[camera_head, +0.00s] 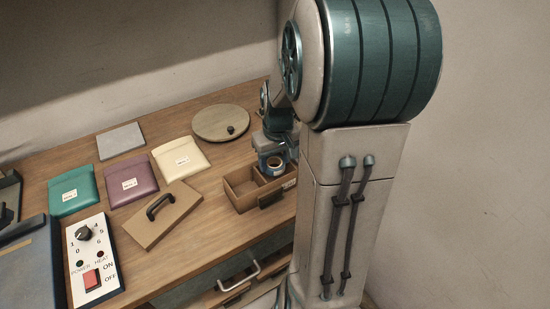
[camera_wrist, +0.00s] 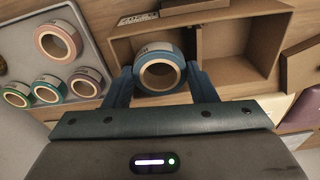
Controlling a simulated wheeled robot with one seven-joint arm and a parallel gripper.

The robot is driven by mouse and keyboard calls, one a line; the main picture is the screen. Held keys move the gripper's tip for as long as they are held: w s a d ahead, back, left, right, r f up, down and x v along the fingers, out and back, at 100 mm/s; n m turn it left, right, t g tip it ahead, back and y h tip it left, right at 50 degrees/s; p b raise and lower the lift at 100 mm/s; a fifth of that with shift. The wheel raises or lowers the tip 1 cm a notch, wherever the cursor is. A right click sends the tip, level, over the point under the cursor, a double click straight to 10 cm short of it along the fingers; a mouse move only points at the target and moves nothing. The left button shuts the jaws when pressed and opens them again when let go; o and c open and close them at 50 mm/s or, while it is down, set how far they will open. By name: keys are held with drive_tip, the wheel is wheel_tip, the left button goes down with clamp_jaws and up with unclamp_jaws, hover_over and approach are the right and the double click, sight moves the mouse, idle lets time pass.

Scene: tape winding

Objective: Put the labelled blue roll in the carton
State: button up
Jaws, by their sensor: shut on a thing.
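My gripper (camera_head: 274,158) is shut on a blue roll (camera_wrist: 160,72) with a pale core. The roll sits between the two fingers in the wrist view, and a white label shows on its far side. It also shows in the head view (camera_head: 275,168), over the open carton (camera_head: 238,196). The carton is a brown box with a divider. In the wrist view the roll overlaps the left compartment of the carton (camera_wrist: 250,42), and the right compartment looks empty. I cannot tell how far the roll is above the carton floor.
A grey tray (camera_wrist: 22,48) at the left of the wrist view holds several rolls, including a pink one (camera_wrist: 62,42). The head view shows a board with a black handle (camera_head: 165,222), a round disc (camera_head: 212,124), coloured pouches (camera_head: 127,184) and a switch box (camera_head: 92,262).

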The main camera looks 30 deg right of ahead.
drive_tip(key=shift+f, duration=0.2)
drive_tip(key=o, duration=0.9)
drive_tip(key=shift+o, duration=0.2)
drive_tip(key=shift+r, duration=0.1)
drive_tip(key=shift+r, duration=0.3)
wheel_tip(320, 180, up, 12)
drive_tip(key=s+p, duration=0.1)
drive_tip(key=s, duration=0.1)
drive_tip(key=s+a+f+t, duration=0.1)
drive_tip(key=s+a+f, duration=0.2)
drive_tip(key=s+a, duration=0.7)
drive_tip(key=a, duration=0.3)
drive_tip(key=shift+s+a+n+t, duration=0.15)
drive_tip(key=shift+a+n+t, duration=0.1)
drive_tip(key=shift+n+t, duration=0.05)
